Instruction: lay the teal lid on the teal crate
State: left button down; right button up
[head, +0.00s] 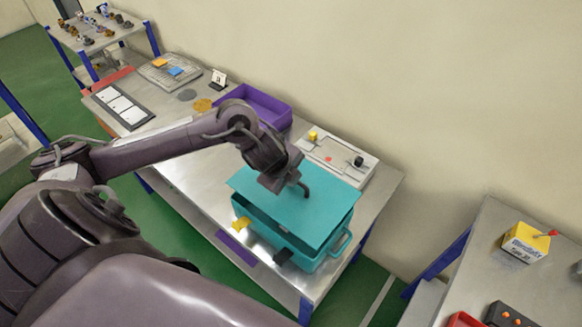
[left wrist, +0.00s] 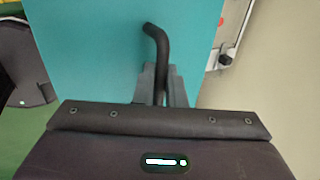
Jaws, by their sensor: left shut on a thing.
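The teal lid (head: 283,215) is a flat panel with a dark bent handle (head: 304,190). It is over the teal crate (head: 300,262), which stands near the right end of the metal table. The crate's front and right side show below the lid; most of its inside is hidden. I cannot tell whether the lid touches the rim. My left gripper (head: 285,187) is shut on the lid's handle. In the left wrist view, the fingers (left wrist: 164,85) pinch the handle (left wrist: 156,45) above the teal lid surface (left wrist: 90,50). My right gripper is not in view.
A purple bin (head: 255,104) and a pale panel (head: 335,160) with a yellow block and a black knob lie behind the crate. A yellow tab (head: 242,224) and a black tab (head: 283,256) are at the crate's front. A wall runs behind the table.

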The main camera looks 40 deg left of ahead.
aim_at(287, 190)
pick_arm(q)
jog(key=shift+a, duration=0.2)
notch_tip(287, 190, down, 5)
jog(key=b, duration=0.4)
jog(key=shift+f, duration=0.1)
jog(key=shift+f+b, duration=0.45)
jog(key=shift+f, duration=0.15)
jog(key=shift+p, duration=0.35)
dwell(0.6)
jog(key=shift+f, duration=0.3)
dwell(0.5)
jog(key=c, duration=1.4)
grip_release()
